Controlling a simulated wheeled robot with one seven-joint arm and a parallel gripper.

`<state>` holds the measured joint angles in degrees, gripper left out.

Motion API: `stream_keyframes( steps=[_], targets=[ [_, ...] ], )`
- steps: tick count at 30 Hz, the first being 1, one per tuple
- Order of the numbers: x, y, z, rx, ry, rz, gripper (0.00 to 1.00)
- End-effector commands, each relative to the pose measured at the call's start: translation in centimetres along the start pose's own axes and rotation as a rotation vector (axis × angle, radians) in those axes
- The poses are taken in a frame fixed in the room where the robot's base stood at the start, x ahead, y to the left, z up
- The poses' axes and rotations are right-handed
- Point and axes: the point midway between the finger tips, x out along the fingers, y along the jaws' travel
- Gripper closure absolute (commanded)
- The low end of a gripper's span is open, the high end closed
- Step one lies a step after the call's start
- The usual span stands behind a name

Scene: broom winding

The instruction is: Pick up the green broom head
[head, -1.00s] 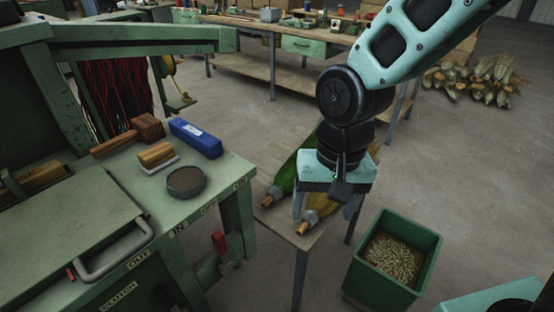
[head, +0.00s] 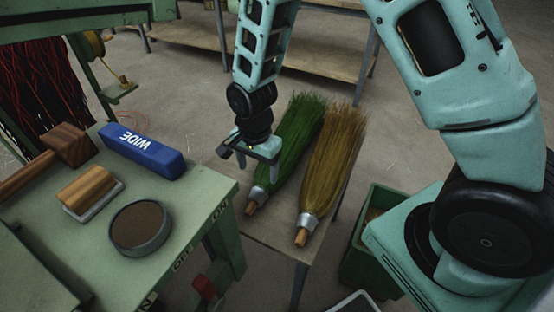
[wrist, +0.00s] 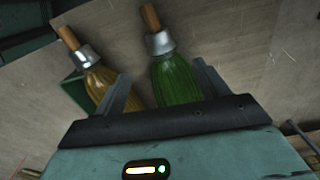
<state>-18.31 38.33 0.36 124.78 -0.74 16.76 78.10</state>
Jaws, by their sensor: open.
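The green broom head (head: 295,140) lies on a narrow wooden table, bristles toward the back, its metal collar and wooden stub toward the front. The tan broom head (head: 330,165) lies to its right. My gripper (head: 246,162) is open and empty, above the table near the left side of the green head's collar end. In the wrist view the green head (wrist: 177,78) shows between the spread fingers, its stub pointing away from the gripper. The tan head (wrist: 98,82) is partly behind the left finger. I cannot tell the gripper's exact height.
The green machine bench (head: 185,205) stands close on the left, holding a blue block marked WIDE (head: 142,150), a round dark dish (head: 140,228), a wooden brush (head: 90,192) and a mallet (head: 68,145). A green bin (head: 362,268) stands right of the table.

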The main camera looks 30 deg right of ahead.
Motion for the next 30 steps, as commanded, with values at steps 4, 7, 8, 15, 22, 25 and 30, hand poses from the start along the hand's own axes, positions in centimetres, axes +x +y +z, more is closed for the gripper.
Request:
stream_keyframes(
  steps=[4, 7, 8, 15, 22, 25, 30],
  targets=[
    [3.3, 0.1, 0.0, 0.0, -0.001, 0.004, 0.27],
    [4.9, 0.1, 0.0, -0.002, -0.001, 0.003, 0.27],
    [5.2, 0.1, 0.0, -0.002, -0.001, 0.003, 0.27],
    [6.8, -0.1, 0.0, -0.002, -0.001, 0.0, 0.27],
    [10.0, -0.3, -0.1, -0.002, -0.001, 0.002, 0.27],
    [11.1, -0.3, -0.1, -0.003, -0.001, 0.001, 0.27],
    [11.5, -0.4, -0.1, -0.002, 0.0, -0.001, 0.27]
  ],
)
